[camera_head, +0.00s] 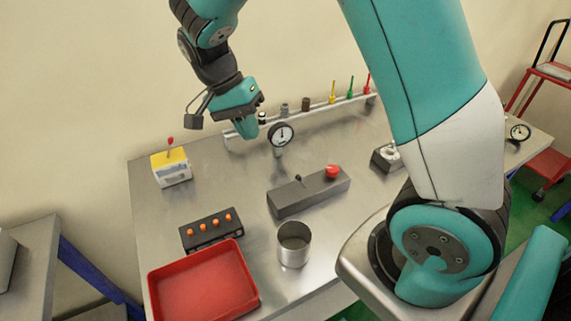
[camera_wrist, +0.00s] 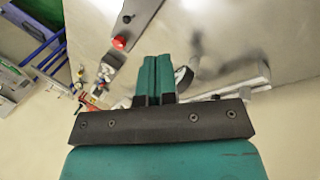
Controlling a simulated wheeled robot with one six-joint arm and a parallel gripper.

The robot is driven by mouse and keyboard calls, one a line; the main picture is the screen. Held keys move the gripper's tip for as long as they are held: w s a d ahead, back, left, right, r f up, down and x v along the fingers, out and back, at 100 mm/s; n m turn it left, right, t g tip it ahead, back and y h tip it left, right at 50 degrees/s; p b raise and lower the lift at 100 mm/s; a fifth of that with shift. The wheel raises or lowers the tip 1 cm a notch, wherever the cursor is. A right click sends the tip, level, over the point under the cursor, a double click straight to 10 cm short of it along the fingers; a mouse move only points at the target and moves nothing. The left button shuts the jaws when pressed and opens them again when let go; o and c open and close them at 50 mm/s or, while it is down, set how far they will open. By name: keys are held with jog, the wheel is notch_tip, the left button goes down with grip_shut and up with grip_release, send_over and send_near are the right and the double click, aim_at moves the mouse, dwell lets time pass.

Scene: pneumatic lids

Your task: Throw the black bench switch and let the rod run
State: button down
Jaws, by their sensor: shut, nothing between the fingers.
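A long dark grey box (camera_head: 325,189) lies mid-bench. In the wrist view the same box (camera_wrist: 146,12) shows at the top, with the toggle (camera_wrist: 127,18) and red button (camera_wrist: 119,43). My gripper (camera_head: 247,131) is shut and empty, above the back of the bench beside the gauge and apart from the box. Its closed teal fingers (camera_wrist: 155,62) also show in the wrist view. I cannot make out the rod.
A round gauge (camera_head: 281,135) stands before a back rail (camera_head: 313,110) bearing small tools. A yellow-topped box with a red-tipped lever (camera_head: 171,167) stands left. A black box with orange knobs (camera_head: 207,230), a red tray (camera_head: 203,280) and a metal cup (camera_head: 294,245) occupy the front.

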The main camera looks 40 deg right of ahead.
jog(key=shift+f, duration=0.1)
jog(key=p+x, duration=0.1)
jog(key=x, duration=0.4)
jog(key=p+x, duration=0.1)
jog(key=x, duration=0.4)
jog(key=shift+s, duration=0.2)
jog(key=shift+s+d+r+p, duration=0.25)
jog(key=shift+s+d+p, duration=0.25)
jog(key=shift+s+d, duration=0.45)
jog(key=shift+s+d+f, duration=0.15)
jog(key=shift+s, duration=0.4)
